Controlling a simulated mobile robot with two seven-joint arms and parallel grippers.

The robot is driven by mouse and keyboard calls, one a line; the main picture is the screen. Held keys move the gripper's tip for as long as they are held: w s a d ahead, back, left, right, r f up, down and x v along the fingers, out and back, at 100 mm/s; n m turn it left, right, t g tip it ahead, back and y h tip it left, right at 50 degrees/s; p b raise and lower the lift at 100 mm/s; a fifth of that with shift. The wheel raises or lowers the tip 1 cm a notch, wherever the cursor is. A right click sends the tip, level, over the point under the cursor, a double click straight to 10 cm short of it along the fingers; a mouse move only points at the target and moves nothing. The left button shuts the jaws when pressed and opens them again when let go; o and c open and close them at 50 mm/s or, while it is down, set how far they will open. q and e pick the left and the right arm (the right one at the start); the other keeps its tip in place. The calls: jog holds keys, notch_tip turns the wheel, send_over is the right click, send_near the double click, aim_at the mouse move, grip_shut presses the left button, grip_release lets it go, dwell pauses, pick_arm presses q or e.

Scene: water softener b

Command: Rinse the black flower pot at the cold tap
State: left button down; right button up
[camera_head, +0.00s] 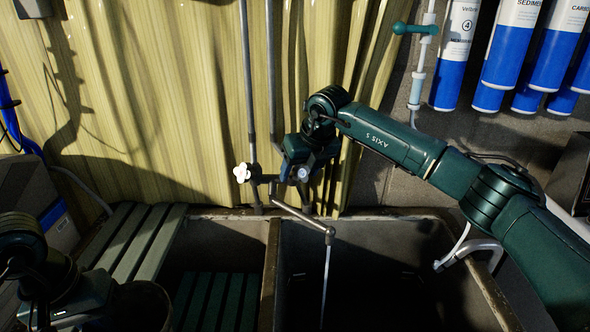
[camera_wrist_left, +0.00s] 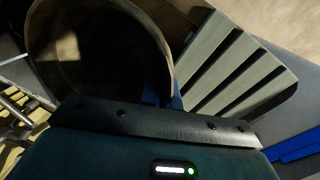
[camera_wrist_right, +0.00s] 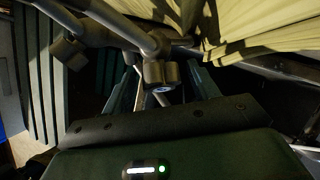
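The black flower pot (camera_head: 145,303) is at the lower left of the head view, dark and partly cut off. The left wrist view shows its round open mouth (camera_wrist_left: 95,40). My left gripper (camera_wrist_left: 162,100) has its blue fingertips at the pot's rim and appears shut on it. The cold tap's knob (camera_wrist_right: 160,86), with a blue-marked cap, sits between the fingers of my right gripper (camera_wrist_right: 160,80). These fingers are apart, with gaps beside the knob. A thin pale stream (camera_head: 326,280), seemingly water, falls from the spout (camera_head: 329,236) into the right basin.
A white-handled tap (camera_head: 242,172) is left of the cold one. The double sink has a divider (camera_head: 270,270); its right basin (camera_head: 375,250) is dark and looks empty. A slatted board (camera_head: 140,240) lies left. Blue-and-white filter cartridges (camera_head: 455,55) hang at upper right.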

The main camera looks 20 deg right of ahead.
pick_arm(q)
jog(key=shift+f+b, duration=0.95)
jog(key=shift+b, duration=0.05)
pick_arm(e)
jog(key=v, duration=1.2)
